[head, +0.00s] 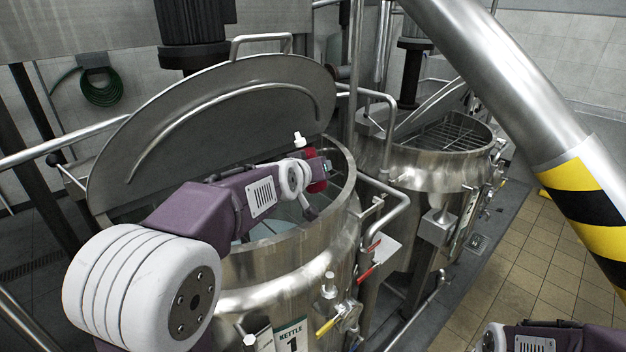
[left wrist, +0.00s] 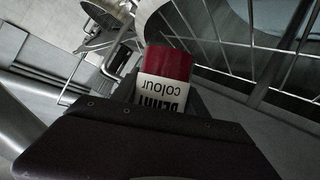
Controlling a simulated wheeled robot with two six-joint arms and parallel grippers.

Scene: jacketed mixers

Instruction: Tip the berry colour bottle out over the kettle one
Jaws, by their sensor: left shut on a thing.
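The berry colour bottle (left wrist: 165,75) is red and white, and its label reads upside down in the left wrist view. Its red part (head: 317,186) shows small in the head view, partly hidden by my wrist. My left gripper (head: 324,170) is shut on it, over the open mouth of the front kettle. That steel kettle (head: 295,265) carries a tag (head: 290,335) reading "KETTLE 1". Its round lid (head: 215,115) is raised. My right gripper is out of view.
A second steel kettle (head: 420,180) with a grid over its opening stands behind to the right. A pipe with yellow and black bands (head: 585,205) crosses the upper right. Bent handrails (head: 395,215) and valves flank the front kettle. Tiled floor (head: 530,265) is clear at right.

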